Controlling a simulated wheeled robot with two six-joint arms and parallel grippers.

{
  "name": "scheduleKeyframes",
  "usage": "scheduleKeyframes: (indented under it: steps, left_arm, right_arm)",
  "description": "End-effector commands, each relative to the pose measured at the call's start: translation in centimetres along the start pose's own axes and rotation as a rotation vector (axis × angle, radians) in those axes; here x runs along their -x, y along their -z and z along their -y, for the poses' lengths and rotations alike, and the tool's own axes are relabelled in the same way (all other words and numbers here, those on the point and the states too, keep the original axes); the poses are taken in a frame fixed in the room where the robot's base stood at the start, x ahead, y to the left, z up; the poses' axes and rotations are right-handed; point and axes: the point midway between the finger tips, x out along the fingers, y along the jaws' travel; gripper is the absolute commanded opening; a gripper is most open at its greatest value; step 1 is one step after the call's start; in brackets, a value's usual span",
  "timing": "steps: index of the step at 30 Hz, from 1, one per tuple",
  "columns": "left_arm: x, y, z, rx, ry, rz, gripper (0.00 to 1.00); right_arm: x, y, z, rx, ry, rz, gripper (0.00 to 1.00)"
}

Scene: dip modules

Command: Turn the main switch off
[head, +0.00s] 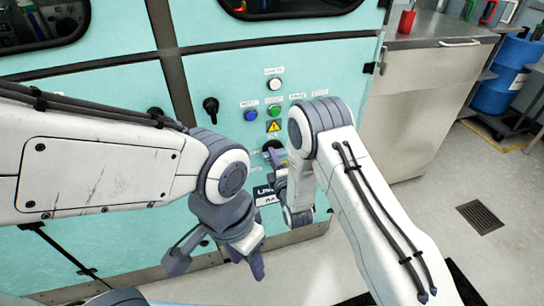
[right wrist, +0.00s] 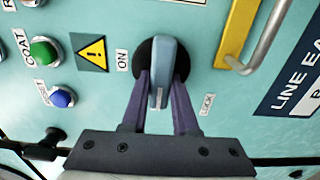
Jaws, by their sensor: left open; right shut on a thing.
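The main switch has a blue-grey handle (right wrist: 164,65) on a round black base in the panel. In the right wrist view the handle stands nearly upright in the picture, with the ON label (right wrist: 122,60) left of it and a LOCK label (right wrist: 207,104) at lower right. My right gripper (right wrist: 161,84) is shut on the handle, one purple finger on each side. In the head view my right gripper (head: 276,158) is at the panel, partly hidden by its own wrist. My left gripper (head: 216,264) is open and empty, in front of the cabinet and away from the switch.
Near the switch are a yellow warning sign (right wrist: 92,52), a green button (right wrist: 43,52), a blue button (right wrist: 62,98) and a yellow bracket with a metal bar (right wrist: 238,35). A black knob (head: 210,107) is farther left. A steel cabinet (head: 415,105) stands right; the floor before it is clear.

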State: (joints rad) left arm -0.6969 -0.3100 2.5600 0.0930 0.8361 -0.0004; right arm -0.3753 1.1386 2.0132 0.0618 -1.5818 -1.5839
Motion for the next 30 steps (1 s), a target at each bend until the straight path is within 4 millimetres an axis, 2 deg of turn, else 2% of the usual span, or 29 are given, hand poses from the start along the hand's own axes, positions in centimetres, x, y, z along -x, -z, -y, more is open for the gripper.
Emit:
scheduleKeyframes:
  steps: [9,10,12,23,26,30]
  left_arm:
    - [0.0,0.0,0.0,0.0,0.0,0.0,0.5]
    - [0.0,0.0,0.0,0.0,0.0,0.0,0.5]
    - [0.0,0.0,0.0,0.0,0.0,0.0,0.5]
    - [0.0,0.0,0.0,0.0,0.0,0.0,0.5]
    - [0.0,0.0,0.0,0.0,0.0,0.0,0.5]
    - [0.0,0.0,0.0,0.0,0.0,0.0,0.5]
  right_arm:
    - [0.0,0.2,0.1,0.004,0.002,-0.005,0.0]
    - [0.0,0.2,0.1,0.004,0.002,-0.005,0.31]
    - [0.0,0.1,0.1,0.003,0.002,-0.004,0.57]
    - [0.3,0.1,0.1,0.002,0.002,-0.002,0.57]
    - [1.2,0.1,0.1,0.002,0.004,-0.002,0.57]
    - [3.9,0.1,0.2,0.002,0.008,-0.003,0.57]
